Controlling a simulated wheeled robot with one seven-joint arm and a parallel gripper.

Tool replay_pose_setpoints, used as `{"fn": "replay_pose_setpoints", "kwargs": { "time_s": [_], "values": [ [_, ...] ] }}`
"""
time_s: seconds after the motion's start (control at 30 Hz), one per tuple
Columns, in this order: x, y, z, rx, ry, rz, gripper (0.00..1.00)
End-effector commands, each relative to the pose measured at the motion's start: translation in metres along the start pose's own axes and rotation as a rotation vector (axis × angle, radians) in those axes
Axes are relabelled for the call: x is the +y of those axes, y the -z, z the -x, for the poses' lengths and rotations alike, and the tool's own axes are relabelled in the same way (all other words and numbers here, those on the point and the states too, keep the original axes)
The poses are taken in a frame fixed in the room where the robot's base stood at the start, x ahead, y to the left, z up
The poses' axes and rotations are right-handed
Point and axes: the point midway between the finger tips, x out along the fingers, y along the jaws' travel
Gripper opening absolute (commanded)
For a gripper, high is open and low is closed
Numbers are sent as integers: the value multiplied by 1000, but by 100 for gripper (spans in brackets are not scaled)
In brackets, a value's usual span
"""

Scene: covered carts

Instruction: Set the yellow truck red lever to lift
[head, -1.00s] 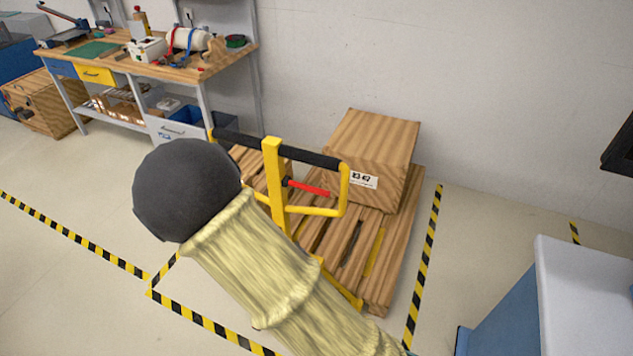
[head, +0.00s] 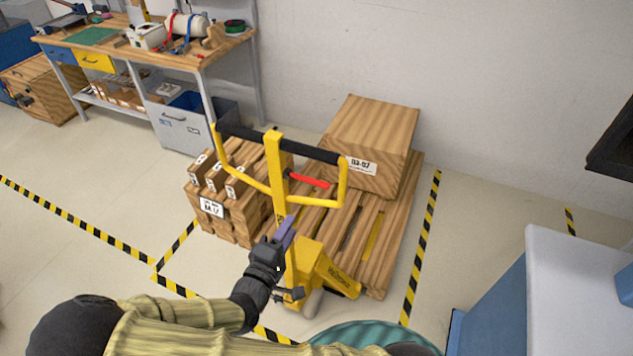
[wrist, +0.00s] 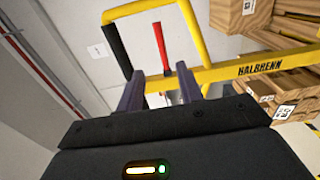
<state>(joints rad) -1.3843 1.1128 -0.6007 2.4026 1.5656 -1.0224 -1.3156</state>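The yellow pallet truck (head: 317,272) stands at the near end of a wooden pallet. Its yellow handle loop with a black top bar (head: 280,146) rises in the middle of the head view. The red lever (head: 309,180) sticks out to the right of the handle post, inside the loop. In the wrist view the red lever (wrist: 161,45) appears beyond and between my fingers. My gripper (head: 285,230) is in front of the handle post, lower than the lever. In the wrist view my gripper (wrist: 160,90) has its two purple fingers apart, with nothing held between them.
The pallet (head: 384,232) carries a large wooden box (head: 375,140), with stacked smaller boxes (head: 232,192) to the left. A workbench (head: 150,58) stands at the back left. A white-topped blue cabinet (head: 580,285) is at the right. Striped floor tape (head: 421,250) borders the pallet area.

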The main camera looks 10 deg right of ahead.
Motion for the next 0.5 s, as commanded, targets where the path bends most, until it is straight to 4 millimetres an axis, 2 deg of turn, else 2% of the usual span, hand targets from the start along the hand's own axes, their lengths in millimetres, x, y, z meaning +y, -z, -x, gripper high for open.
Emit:
{"fn": "replay_pose_setpoints", "kwargs": {
  "time_s": [0.17,0.5],
  "values": [
    [3,-1,-21,-5,-2,1,36],
    [3,-2,-81,-5,0,2,36]
  ]
}}
